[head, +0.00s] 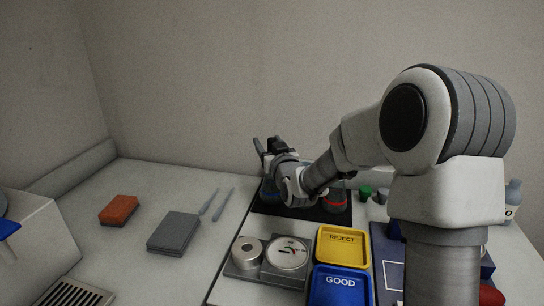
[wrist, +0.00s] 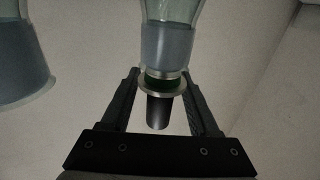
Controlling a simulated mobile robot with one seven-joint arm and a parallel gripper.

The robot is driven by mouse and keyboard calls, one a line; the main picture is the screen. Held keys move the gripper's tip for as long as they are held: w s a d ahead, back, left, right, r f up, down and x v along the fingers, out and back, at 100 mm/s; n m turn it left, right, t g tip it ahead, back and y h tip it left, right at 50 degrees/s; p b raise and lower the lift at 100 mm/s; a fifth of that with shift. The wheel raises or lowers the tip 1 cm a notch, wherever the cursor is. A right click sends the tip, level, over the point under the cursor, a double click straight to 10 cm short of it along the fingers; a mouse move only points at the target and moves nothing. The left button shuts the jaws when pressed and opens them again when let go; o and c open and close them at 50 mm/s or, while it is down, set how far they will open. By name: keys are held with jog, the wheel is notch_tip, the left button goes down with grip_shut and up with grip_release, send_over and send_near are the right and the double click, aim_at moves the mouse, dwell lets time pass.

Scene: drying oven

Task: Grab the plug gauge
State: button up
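My gripper (head: 266,147) is out over the far side of the bench at the end of my arm, its fingers spread. In the wrist view its two dark fingers (wrist: 159,75) stand apart, on either side of a bare metal cylinder with a flange and a green band (wrist: 158,105). This looks like the plug gauge, but I cannot be sure. Its upper part shows through or merges with clear glass and a blue-grey body. I cannot tell whether the fingers touch it. In the head view my gripper and wrist hide this spot.
A black mat (head: 341,216) lies beneath my wrist, with a red-ringed item (head: 335,202) on it. The yellow REJECT tray (head: 343,262) and blue GOOD tray (head: 341,295) stand in front. Another clear blue-grey vessel (wrist: 22,60) is at left.

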grip_shut()
dwell(0.3)
